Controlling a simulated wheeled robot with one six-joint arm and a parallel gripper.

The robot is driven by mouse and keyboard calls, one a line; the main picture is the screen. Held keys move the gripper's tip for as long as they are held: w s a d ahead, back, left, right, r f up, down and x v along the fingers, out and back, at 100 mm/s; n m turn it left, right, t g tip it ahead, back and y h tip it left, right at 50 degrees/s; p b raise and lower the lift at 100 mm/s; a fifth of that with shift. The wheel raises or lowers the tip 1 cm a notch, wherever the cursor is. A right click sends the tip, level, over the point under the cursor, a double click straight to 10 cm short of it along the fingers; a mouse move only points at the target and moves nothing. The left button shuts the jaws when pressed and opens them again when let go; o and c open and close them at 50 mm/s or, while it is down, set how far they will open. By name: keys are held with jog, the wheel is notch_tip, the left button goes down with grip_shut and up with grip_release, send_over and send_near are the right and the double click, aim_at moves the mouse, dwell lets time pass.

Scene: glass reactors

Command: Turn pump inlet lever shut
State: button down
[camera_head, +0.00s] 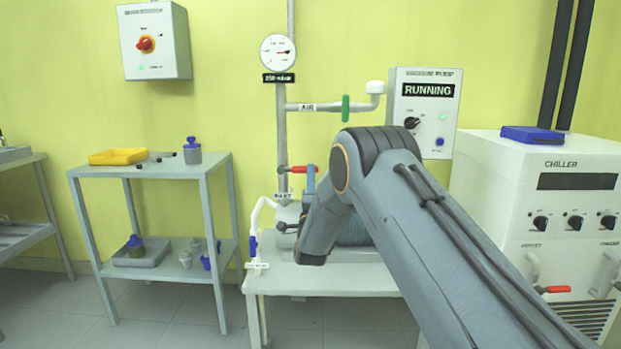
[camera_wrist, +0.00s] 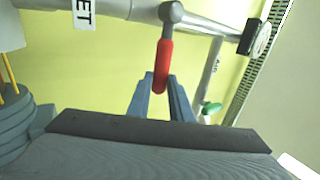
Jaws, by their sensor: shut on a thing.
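The red pump inlet lever (camera_head: 299,169) sticks out sideways from the vertical grey pipe (camera_head: 282,130) in the head view, across the pipe's line. In the wrist view the red lever (camera_wrist: 163,62) hangs from a grey valve hub, at about a right angle to the pipe (camera_wrist: 130,10) with a label ending in "ET". My gripper (camera_wrist: 161,88) is shut on the lever's free end, with one blue-grey finger on each side. In the head view my arm hides most of the gripper and part of the pump table.
Above the lever are a gauge (camera_head: 278,52) and a side pipe with a green handle (camera_head: 345,108). A control box (camera_head: 424,105) reads RUNNING. The chiller (camera_head: 545,215) stands right; a shelf trolley (camera_head: 150,168) with bottles stands left.

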jog(key=shift+f, duration=0.15)
dwell(0.3)
jog(key=c, duration=1.6)
grip_release()
jog(key=shift+p+v, duration=0.35)
jog(key=shift+v, duration=3.55)
jog(key=shift+a, duration=0.1)
